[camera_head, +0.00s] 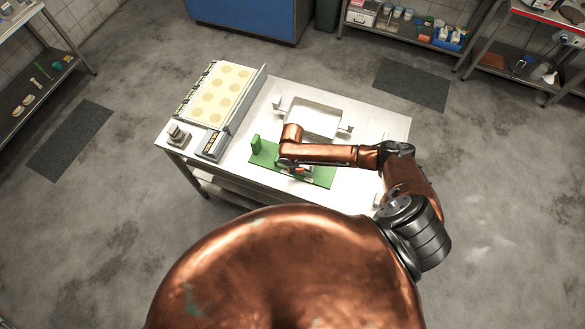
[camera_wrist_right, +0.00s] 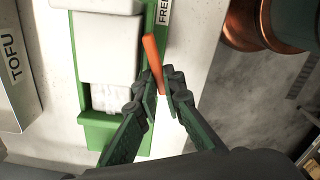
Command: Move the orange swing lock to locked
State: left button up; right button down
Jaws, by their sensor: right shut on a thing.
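The orange swing lock (camera_wrist_right: 151,52) shows in the right wrist view as a narrow orange bar, slightly tilted, over the edge of a green base (camera_wrist_right: 98,122). My right gripper (camera_wrist_right: 160,80) is shut on the bar's lower part, with a finger on each side. A label beginning "FREE" (camera_wrist_right: 164,12) sits on the green strip beside the bar's upper end. In the head view, my right gripper (camera_head: 291,164) is low over the green base (camera_head: 321,178), mostly hidden by its own arm. My left gripper is in neither view.
A white block (camera_wrist_right: 110,45) stands on the green base. A grey unit marked TOFU (camera_wrist_right: 14,60) is at the left. On the table, a tray with yellow rounds (camera_head: 220,92) and a white open pan (camera_head: 313,118) stand around the base. The table's right end is largely clear.

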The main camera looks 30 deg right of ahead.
jog(key=shift+w+d, duration=0.1)
dwell(0.3)
jog(key=c, duration=2)
grip_release()
jog(key=shift+c, duration=0.2)
jog(key=shift+r, duration=4)
